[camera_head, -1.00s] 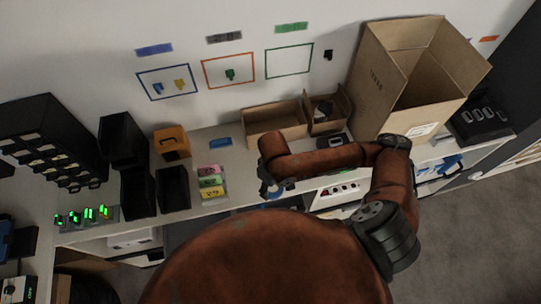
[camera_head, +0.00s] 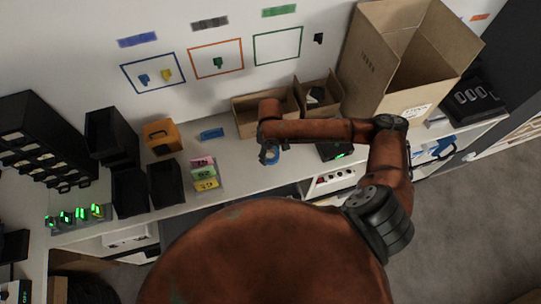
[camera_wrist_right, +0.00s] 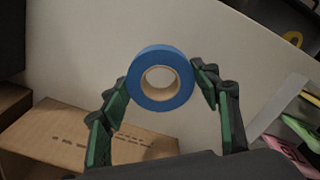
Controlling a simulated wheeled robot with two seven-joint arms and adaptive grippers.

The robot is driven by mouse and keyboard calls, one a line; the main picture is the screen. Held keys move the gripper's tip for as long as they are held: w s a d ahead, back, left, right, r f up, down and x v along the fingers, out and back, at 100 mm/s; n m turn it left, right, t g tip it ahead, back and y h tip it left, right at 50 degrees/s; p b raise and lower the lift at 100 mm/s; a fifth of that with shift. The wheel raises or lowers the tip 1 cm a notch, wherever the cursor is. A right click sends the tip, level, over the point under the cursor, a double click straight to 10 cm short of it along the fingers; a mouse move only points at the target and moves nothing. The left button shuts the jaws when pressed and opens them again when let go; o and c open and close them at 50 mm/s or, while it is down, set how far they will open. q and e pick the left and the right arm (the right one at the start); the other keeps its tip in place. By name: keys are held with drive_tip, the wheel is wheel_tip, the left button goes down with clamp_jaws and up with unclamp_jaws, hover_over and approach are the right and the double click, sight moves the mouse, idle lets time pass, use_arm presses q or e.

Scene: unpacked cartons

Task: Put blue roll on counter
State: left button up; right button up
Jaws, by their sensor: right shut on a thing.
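The blue roll (camera_wrist_right: 161,77), a ring of blue tape with a tan core, is between the green-padded fingers of my right gripper (camera_wrist_right: 160,88) in the wrist view. The gripper is shut on it. In the head view the right gripper (camera_head: 267,153) is over the light counter (camera_head: 232,176), with part of the blue roll (camera_head: 273,157) showing below it. The pale counter surface (camera_wrist_right: 90,70) lies behind the roll in the wrist view. Whether the roll touches the counter, I cannot tell. My left gripper is not in view.
Open cardboard boxes (camera_head: 259,118) stand behind the gripper, with a large carton (camera_head: 380,80) at right. A blue item (camera_head: 212,133) lies near the wall. Black bins (camera_head: 130,190) stand farther left.

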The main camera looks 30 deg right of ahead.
drive_tip(key=shift+w+d+f, duration=0.2)
drive_tip(key=shift+w+f, duration=0.05)
drive_tip(key=shift+f, duration=1.7)
drive_tip(key=shift+f, duration=0.1)
drive_tip(key=o, duration=1.2)
wheel_tip(320, 180, up, 12)
drive_tip(key=shift+r, duration=0.15)
